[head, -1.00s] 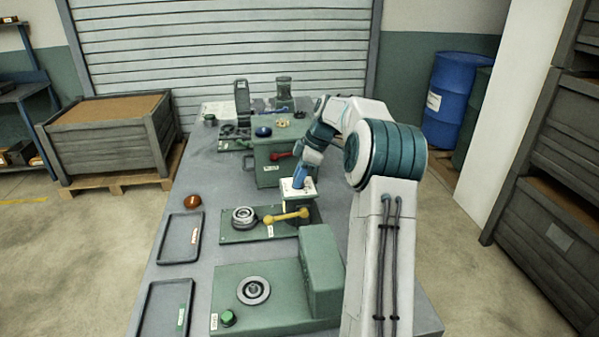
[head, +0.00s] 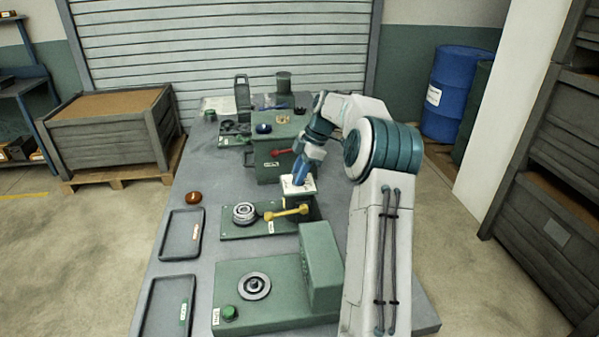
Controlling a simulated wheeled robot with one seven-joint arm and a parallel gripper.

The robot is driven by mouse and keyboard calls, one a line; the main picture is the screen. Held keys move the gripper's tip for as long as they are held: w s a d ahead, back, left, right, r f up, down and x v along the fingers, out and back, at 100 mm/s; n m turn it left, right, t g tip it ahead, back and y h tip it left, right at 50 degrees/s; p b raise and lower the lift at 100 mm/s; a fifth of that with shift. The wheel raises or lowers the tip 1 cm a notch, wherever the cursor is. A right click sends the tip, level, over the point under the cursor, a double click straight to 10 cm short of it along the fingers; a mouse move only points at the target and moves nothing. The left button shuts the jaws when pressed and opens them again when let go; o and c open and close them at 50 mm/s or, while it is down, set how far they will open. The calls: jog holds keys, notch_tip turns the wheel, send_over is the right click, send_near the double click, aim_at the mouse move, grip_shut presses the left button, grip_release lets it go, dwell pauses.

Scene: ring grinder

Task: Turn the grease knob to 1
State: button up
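A pale-topped box (head: 312,186), with dark marks on its top face, stands right of the middle of the bench in the head view. My gripper (head: 298,182) points down at this top face from the upper right. A blue part at my arm's end meets or hangs just over the face. The fingers are too small to make out, so I cannot tell whether they are open or shut. No knob reading shows. The grease knob cannot be told apart here; it may be hidden at my arm's end.
A green machine (head: 320,266) stands nearer. A green cabinet with a red lever (head: 283,152) is behind. Two trays (head: 182,234) lie left.

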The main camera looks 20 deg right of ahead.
jog(key=o, duration=0.4)
jog(key=shift+c, duration=0.2)
jog(key=v, duration=1.4)
jog(key=shift+p, duration=0.45)
